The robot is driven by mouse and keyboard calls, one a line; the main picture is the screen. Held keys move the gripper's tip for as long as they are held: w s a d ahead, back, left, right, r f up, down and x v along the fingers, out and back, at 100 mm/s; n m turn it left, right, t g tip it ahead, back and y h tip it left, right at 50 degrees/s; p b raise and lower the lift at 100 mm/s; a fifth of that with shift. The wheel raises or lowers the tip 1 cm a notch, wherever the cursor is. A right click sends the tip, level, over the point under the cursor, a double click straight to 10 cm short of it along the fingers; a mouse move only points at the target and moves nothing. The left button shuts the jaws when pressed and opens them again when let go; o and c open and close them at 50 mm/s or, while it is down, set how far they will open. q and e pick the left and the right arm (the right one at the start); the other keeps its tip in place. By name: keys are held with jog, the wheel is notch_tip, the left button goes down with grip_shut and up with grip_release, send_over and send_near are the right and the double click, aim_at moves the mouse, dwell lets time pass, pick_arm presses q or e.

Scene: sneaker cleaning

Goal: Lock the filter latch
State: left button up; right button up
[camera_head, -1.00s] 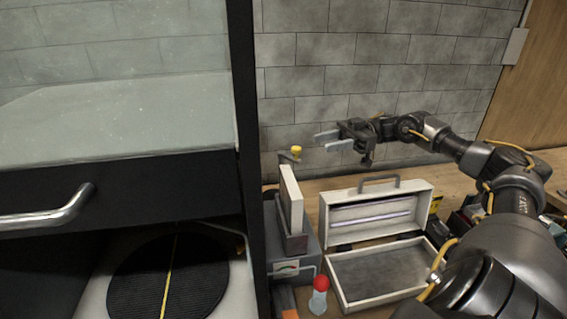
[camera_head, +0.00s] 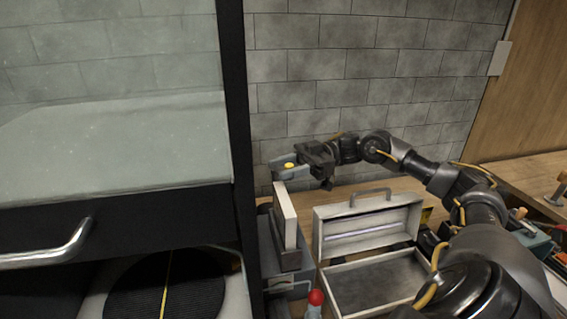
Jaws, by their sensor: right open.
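The latch's yellow knob (camera_head: 289,165) shows at the top of the grey filter unit (camera_head: 272,256), behind the upright white filter panel (camera_head: 285,212). My right gripper (camera_head: 284,168) reaches in from the right. Its open fingers are at the knob, one on the far side and one on the near side in the picture. I cannot tell whether they touch it. The lower part of the latch is hidden by the fingers and the panel. My left gripper is out of view.
An open pale case (camera_head: 367,225) with a handle stands right of the unit. A red-topped bottle (camera_head: 315,298) stands in front of it. A black-framed glass cabinet (camera_head: 235,150) rises close on the left. Tools (camera_head: 540,240) lie at the far right.

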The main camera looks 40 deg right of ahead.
jog(key=shift+w+a, duration=0.1)
jog(key=shift+a, duration=0.25)
jog(key=shift+c, duration=0.4)
